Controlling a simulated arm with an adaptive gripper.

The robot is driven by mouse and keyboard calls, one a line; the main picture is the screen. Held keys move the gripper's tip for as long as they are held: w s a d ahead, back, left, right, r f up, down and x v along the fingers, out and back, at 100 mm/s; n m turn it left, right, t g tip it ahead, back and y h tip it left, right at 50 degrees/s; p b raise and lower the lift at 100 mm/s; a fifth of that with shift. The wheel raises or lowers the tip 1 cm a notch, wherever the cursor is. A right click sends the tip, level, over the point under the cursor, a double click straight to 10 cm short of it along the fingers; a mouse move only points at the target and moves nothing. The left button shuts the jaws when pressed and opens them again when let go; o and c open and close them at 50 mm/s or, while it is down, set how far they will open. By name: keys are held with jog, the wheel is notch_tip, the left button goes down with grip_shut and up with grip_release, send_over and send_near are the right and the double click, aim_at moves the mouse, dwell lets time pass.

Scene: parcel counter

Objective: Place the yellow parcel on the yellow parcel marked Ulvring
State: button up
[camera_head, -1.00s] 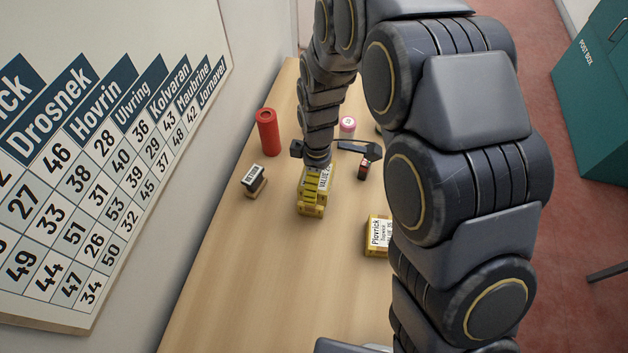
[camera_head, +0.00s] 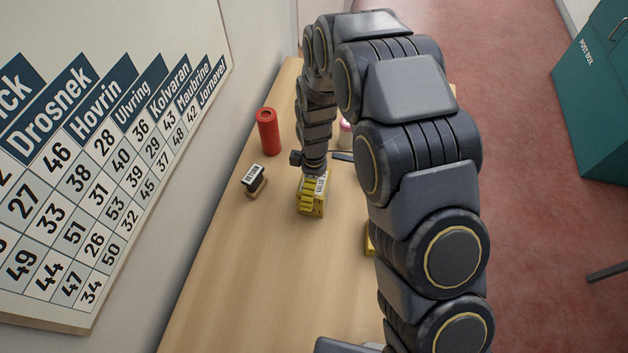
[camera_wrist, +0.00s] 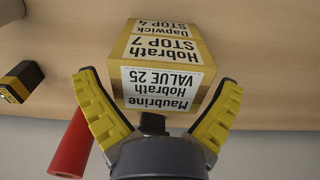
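A yellow parcel (camera_head: 313,203) stands on the counter directly under my gripper. In the wrist view this yellow parcel (camera_wrist: 165,62) has upside-down labels reading "Hobrath STOP 7", "Dapwick STOP 4" and "Maubrine Hobrath VALUE 25". My gripper (camera_wrist: 156,82) is open, with a yellow-padded finger on either side of the parcel and visible gaps between. In the head view the gripper (camera_head: 312,186) overlaps the parcel's top. A sliver of a second yellow parcel (camera_head: 370,240) shows beside my arm, which hides the rest. I read no Ulvring label on either parcel.
A red cylinder (camera_head: 268,132) stands near the wall, with a "RETURN" stamp (camera_head: 254,181) in front of it. A pink-and-white jar (camera_head: 345,133) is partly hidden behind my arm. The wrist view shows a small dark box (camera_wrist: 20,82). The counter's near left (camera_head: 250,280) is clear.

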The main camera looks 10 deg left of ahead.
notch_tip(320, 180, up, 12)
jog(key=shift+r, duration=0.15)
dwell(0.6)
jog(key=s+d+r+m, duration=0.6)
jog(key=s+d+m, duration=0.3)
jog(key=s+d, duration=0.1)
jog(key=s+d+r+m+g, duration=0.1)
jog(key=s+d+r+m, duration=0.5)
jog(key=s+d+m, duration=0.3)
jog(key=s, duration=0.4)
jog(key=shift+s+d+r+g, duration=0.15)
jog(key=shift+d+r+g, duration=0.15)
jog(key=shift+d, duration=0.05)
